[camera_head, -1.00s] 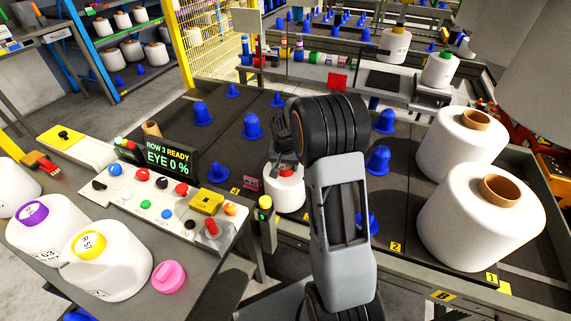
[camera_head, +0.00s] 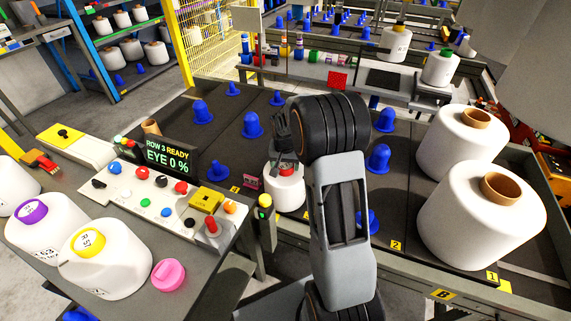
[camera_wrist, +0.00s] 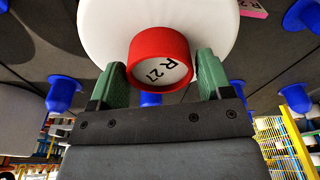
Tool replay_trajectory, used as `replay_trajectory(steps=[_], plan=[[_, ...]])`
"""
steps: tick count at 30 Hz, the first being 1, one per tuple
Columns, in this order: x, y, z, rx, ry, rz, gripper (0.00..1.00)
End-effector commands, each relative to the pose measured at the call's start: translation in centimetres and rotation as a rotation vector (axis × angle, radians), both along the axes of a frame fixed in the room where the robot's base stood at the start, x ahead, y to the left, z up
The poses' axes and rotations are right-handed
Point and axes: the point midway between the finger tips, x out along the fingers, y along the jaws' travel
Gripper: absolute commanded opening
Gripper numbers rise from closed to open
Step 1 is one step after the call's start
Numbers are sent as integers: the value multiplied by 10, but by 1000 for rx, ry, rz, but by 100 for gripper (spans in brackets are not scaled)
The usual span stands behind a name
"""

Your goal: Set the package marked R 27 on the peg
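The package marked R 27 (camera_head: 284,193) is a white bobbin with a red cap. Its cap (camera_wrist: 160,58) and mark face the wrist camera. My gripper (camera_wrist: 163,82) has its two green fingers close on either side of the cap, with the white body beyond them. In the head view my gripper (camera_head: 284,145) is above the package, partly behind my wrist. A pink card (camera_head: 252,183) stands left of the package; its R 27 mark shows in the wrist view (camera_wrist: 254,8). No peg shows under the package; its underside is hidden.
Blue pegs stand bare around it, including one at left (camera_head: 218,173) and one at right (camera_head: 378,159). Two large white bobbins (camera_head: 480,225) stand at right. A control panel (camera_head: 165,200) and capped packages (camera_head: 105,262) are at left. A post (camera_head: 265,222) stands close in front.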

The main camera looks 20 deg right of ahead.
Motion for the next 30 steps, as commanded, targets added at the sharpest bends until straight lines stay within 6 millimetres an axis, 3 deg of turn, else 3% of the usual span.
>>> replay_trajectory(steps=[7, 17, 30], plan=[[-1, 0, -1, 1, 3, 0, 95], [-2, 1, 5, 1, 6, 0, 95], [-10, 6, 89, 1, 1, 0, 95]])
